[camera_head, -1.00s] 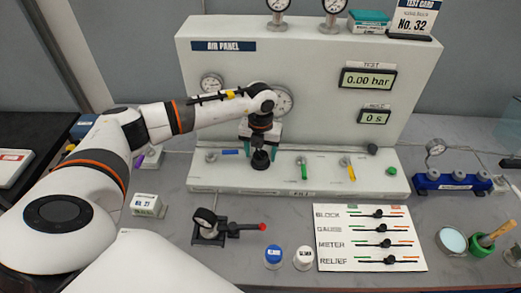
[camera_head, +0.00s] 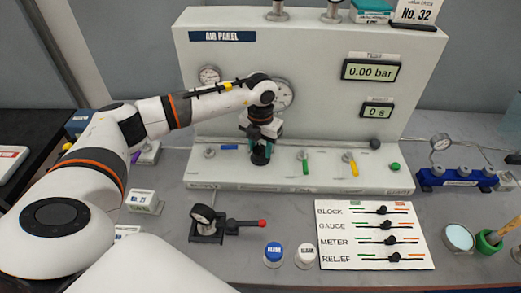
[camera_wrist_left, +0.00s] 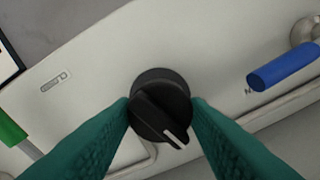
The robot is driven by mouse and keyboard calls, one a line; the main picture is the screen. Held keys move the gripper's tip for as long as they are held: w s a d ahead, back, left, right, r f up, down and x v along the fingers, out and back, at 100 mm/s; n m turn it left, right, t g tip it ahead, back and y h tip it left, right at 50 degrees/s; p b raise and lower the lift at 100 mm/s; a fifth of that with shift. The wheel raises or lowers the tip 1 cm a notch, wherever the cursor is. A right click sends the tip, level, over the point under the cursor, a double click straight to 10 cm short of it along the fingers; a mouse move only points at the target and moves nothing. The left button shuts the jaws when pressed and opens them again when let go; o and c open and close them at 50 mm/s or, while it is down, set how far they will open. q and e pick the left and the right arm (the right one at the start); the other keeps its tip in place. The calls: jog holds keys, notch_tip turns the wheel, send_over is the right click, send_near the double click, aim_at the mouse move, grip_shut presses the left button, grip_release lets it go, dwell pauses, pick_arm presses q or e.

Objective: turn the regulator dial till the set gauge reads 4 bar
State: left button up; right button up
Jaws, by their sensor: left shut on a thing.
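The regulator dial is a black round knob (camera_wrist_left: 160,100) with a white pointer line, on the white ledge of the air panel. In the left wrist view the line points down and slightly right. My left gripper (camera_wrist_left: 160,112) has its teal fingers shut on the dial from both sides. In the head view this gripper (camera_head: 261,153) reaches down to the ledge and mostly hides the dial. A larger round gauge (camera_head: 284,95) is partly covered by my left wrist, and a smaller gauge (camera_head: 209,76) is left of it. Their readings are too small to tell. My right gripper is not in view.
Blue (camera_head: 229,147), green (camera_head: 305,165) and yellow (camera_head: 352,166) handled valves stand along the ledge near the dial. The test display (camera_head: 371,71) reads 0.00 bar. A board with sliders (camera_head: 340,248) and two capped buttons lie in front.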

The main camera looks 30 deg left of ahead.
aim_at(260, 146)
pick_arm(q)
jog(key=shift+m+b, duration=1.15)
jog(key=shift+m, duration=0.45)
jog(key=shift+r, duration=0.1)
jog(key=o, duration=1)
jog(key=shift+r, duration=0.3)
notch_tip(260, 146, up, 11)
jog(key=b, duration=0.3)
jog(key=shift+r, duration=0.2)
